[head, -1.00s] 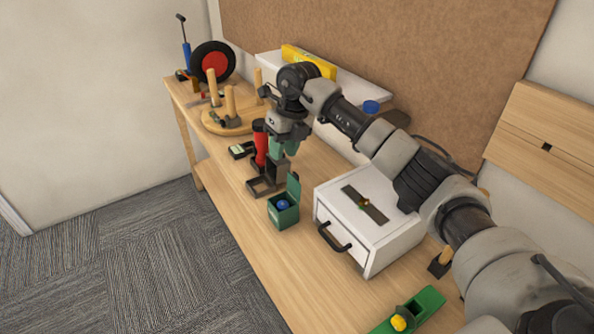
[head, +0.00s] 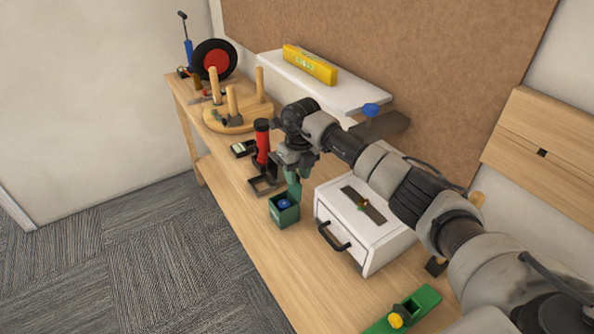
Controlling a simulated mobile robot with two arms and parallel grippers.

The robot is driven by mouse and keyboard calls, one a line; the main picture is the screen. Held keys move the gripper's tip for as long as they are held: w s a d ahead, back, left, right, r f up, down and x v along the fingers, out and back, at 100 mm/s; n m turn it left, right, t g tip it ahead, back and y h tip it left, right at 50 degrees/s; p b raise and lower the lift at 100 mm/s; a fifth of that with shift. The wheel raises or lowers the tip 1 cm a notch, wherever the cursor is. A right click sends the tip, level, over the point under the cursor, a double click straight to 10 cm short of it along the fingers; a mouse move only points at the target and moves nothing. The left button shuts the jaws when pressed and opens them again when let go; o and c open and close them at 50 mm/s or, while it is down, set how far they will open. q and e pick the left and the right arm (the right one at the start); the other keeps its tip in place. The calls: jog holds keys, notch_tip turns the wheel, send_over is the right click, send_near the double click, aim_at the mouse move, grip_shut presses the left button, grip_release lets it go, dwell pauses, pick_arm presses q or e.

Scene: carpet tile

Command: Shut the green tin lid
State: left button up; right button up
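The small green tin (head: 284,213) stands on the workbench, left of the white drawer box. It is open at the top, and a blue thing (head: 284,204) shows inside. Its green lid (head: 295,190) stands up at the tin's back edge, partly covered by my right gripper. My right gripper (head: 294,176) points down just above and behind the tin, right at the lid. Its fingers are greenish and blend with the lid, so I cannot tell their opening or whether they touch it. My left gripper is out of view.
The white drawer box (head: 345,240) with a dark handle stands close on the right. A dark metal stand (head: 265,184) and a red cylinder (head: 262,140) are just behind the tin. A green tool (head: 405,309) lies in front. The bench in front of the tin is bare.

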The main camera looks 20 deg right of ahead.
aim_at(293, 190)
jog(key=shift+f, duration=0.1)
grip_shut()
jog(key=shift+a, duration=0.1)
dwell(0.3)
jog(key=a+h+b, duration=0.1)
jog(key=h, duration=0.1)
jog(key=a+h, duration=0.1)
jog(key=h, duration=0.1)
jog(key=shift+s+a+t+h+b, duration=0.15)
jog(key=shift+a+t+h+b, duration=0.2)
jog(key=shift+a+t+h, duration=0.05)
jog(key=shift+s+a+f+h+b, duration=0.1)
jog(key=shift+a+h+b, duration=0.3)
jog(key=shift+h, duration=0.2)
jog(key=shift+a+f+h+b, duration=0.1)
jog(key=shift+a+h+b, duration=0.15)
jog(key=shift+h+b, duration=0.25)
